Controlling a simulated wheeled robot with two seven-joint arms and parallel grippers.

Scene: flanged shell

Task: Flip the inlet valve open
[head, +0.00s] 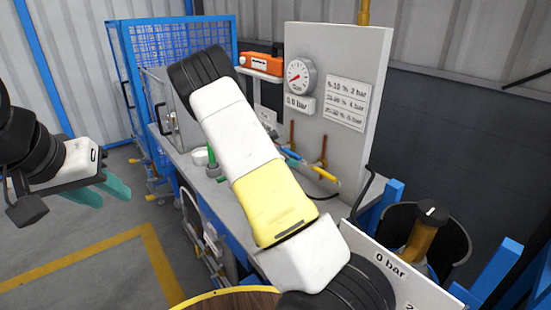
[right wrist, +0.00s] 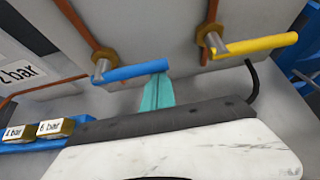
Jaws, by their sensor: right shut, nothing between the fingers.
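Two lever valves sit on copper pipes on the grey panel: one with a blue handle (head: 293,156) and one with a yellow handle (head: 327,177). No inlet label is readable on either. In the right wrist view the blue handle (right wrist: 132,72) and the yellow handle (right wrist: 255,44) both lie roughly crosswise to their pipes. My right gripper (right wrist: 158,92) is shut and empty, its teal fingertips just by the free end of the blue handle; contact is unclear. My arm hides it in the head view. My left gripper (head: 104,194) is open and empty, far from the panel.
A round gauge (head: 300,76) sits above a 0.0 bar plate (head: 299,103) and beside a pressure chart (head: 346,103). A black hooked rod (right wrist: 252,82) is right of the fingers. Labelled 4 bar and 6 bar pieces (right wrist: 53,128) lie left. A blue mesh cage (head: 180,50) stands behind.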

